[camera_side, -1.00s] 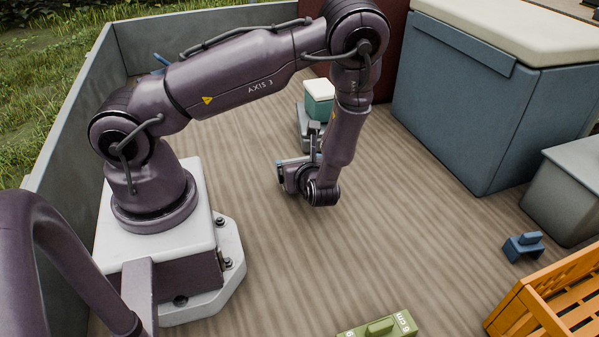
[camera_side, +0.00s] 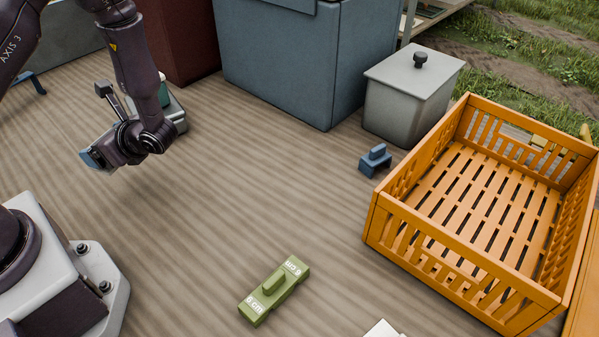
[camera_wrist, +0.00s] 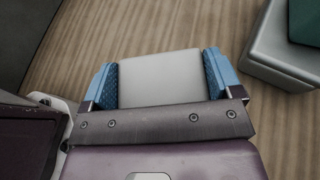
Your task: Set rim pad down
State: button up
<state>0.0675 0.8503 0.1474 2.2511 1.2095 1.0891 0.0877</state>
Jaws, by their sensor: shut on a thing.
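My gripper (camera_side: 92,160) is low over the wooden deck at the left of the side view, its blue fingertips pointing left. In the wrist view my gripper (camera_wrist: 160,82) is shut on a pale grey, flat-faced thing, which I take to be the rim pad (camera_wrist: 160,78). The two blue finger pads press on its left and right sides. Its lower part is hidden behind the gripper's bar. In the side view the held thing is not clearly visible, and I cannot tell whether it touches the deck.
A grey scale-like device (camera_side: 178,118) stands just right of my gripper. A green 6 cm block (camera_side: 272,290), a small blue block (camera_side: 375,160), a lidded grey bin (camera_side: 405,100) and an orange slatted crate (camera_side: 430,240) stand farther right. The middle of the deck is clear.

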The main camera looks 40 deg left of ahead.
jog(key=s+d+f+n+g+h, duration=0.2)
jog(key=s+d+n+g+h, duration=0.4)
jog(key=n+g+h, duration=0.3)
jog(key=w+d+n+t+h, duration=0.1)
jog(key=w+d+n+h, duration=0.1)
jog(key=d+n+h, duration=0.8)
jog(key=w+d+r+n+t+h, duration=0.3)
jog(key=w+d+n+t, duration=0.1)
jog(key=w+n+t, duration=0.55)
jog(key=w+d+r+n+t+h, duration=0.3)
jog(key=w+d+n+t, duration=0.1)
jog(key=w+n+t, duration=0.5)
jog(key=shift+m+g, duration=0.45)
jog(key=shift+m, duration=0.1)
jog(key=w+f, duration=0.3)
jog(key=w, duration=0.1)
jog(key=w+d+f, duration=0.1)
jog(key=w+f, duration=0.1)
jog(key=w, duration=0.3)
jog(key=w+d+f, duration=0.1)
jog(key=w+f, duration=0.2)
jog(key=w, duration=0.1)
jog(key=shift+w+d+f, duration=0.2)
jog(key=shift+w+f, duration=0.5)
jog(key=shift+f, duration=0.05)
jog(key=shift+w+f, duration=0.1)
jog(key=shift+f, duration=1.5)
